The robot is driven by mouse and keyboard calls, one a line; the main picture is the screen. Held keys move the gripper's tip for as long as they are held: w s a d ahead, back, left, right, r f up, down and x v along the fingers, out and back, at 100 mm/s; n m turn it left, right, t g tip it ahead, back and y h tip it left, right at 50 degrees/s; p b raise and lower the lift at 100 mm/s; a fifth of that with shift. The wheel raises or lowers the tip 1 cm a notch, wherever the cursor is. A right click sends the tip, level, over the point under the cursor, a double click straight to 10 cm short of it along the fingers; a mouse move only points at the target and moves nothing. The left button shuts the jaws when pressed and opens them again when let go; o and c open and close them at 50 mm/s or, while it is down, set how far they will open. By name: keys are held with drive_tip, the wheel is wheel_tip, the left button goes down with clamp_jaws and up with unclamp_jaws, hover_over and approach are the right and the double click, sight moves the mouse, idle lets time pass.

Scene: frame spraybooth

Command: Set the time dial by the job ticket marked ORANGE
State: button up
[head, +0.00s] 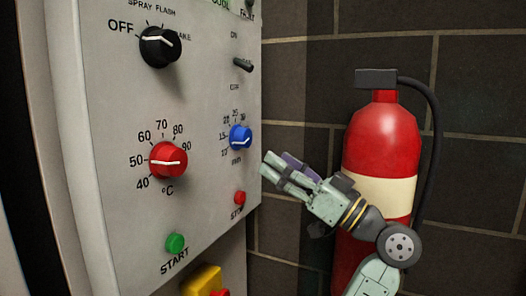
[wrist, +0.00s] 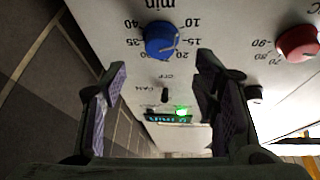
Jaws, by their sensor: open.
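The time dial is a blue knob (head: 240,137) marked "min" on the right part of the grey control panel (head: 210,200). Numbers ring it, and its white pointer line lies nearly level in the head view; I cannot tell the exact setting. In the wrist view the blue knob (wrist: 161,41) sits upside down, beyond and between my fingertips. My gripper (head: 266,168) is open and empty, just below and right of the knob, apart from it. Its fingers also show in the wrist view (wrist: 162,65). I see no ticket marked ORANGE in either view.
A red temperature dial (head: 168,160), a black mode dial (head: 160,47), a toggle switch (head: 243,65), a green START button (head: 175,243) and a red stop button (head: 240,197) share the panel. A fire extinguisher (head: 383,140) stands behind my arm by the dark tiled wall.

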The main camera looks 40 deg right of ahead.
sight(248, 140)
drive_tip(key=shift+v, duration=2.05)
drive_tip(key=w+a+r+m+p, duration=0.1)
drive_tip(key=w+r+m, duration=0.1)
drive_tip(key=w, duration=0.1)
drive_tip(key=w+a+r+m+g+h+p, duration=0.1)
drive_tip(key=w+m, duration=0.2)
drive_tip(key=w, duration=0.1)
drive_tip(key=w+a+r+m+p, duration=0.1)
drive_tip(key=w+r+m, duration=0.1)
drive_tip(key=w, duration=0.1)
drive_tip(key=shift+w+a+r+m+g+h, duration=0.1)
drive_tip(key=shift+w+r+m+g+h, duration=0.2)
drive_tip(key=shift+w+m, duration=0.1)
